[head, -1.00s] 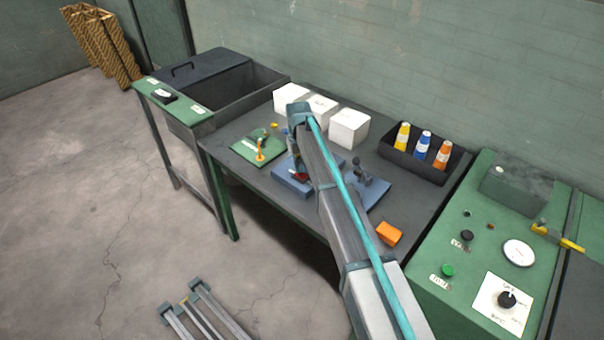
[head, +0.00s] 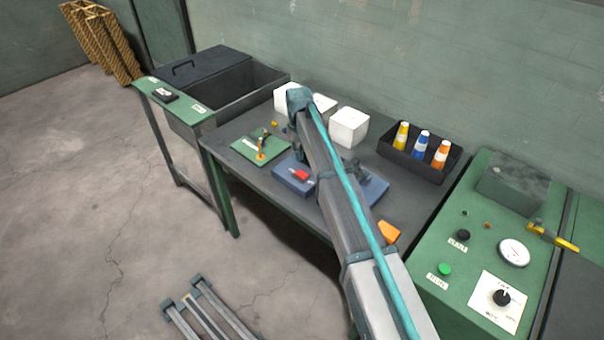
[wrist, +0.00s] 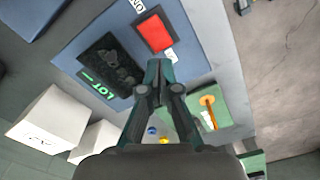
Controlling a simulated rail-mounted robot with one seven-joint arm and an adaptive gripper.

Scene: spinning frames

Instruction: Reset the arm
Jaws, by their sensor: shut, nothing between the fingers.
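The red block also shows in the head view (head: 300,174), clear of the arm.
A green board with an orange part (head: 261,152) lies left of the blue plate. White boxes (head: 349,126) stand behind. A black tray (head: 400,160) holds yellow, blue and orange cones. An orange block (head: 388,232) lies near the front edge. A green control panel (head: 480,260) is at right.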

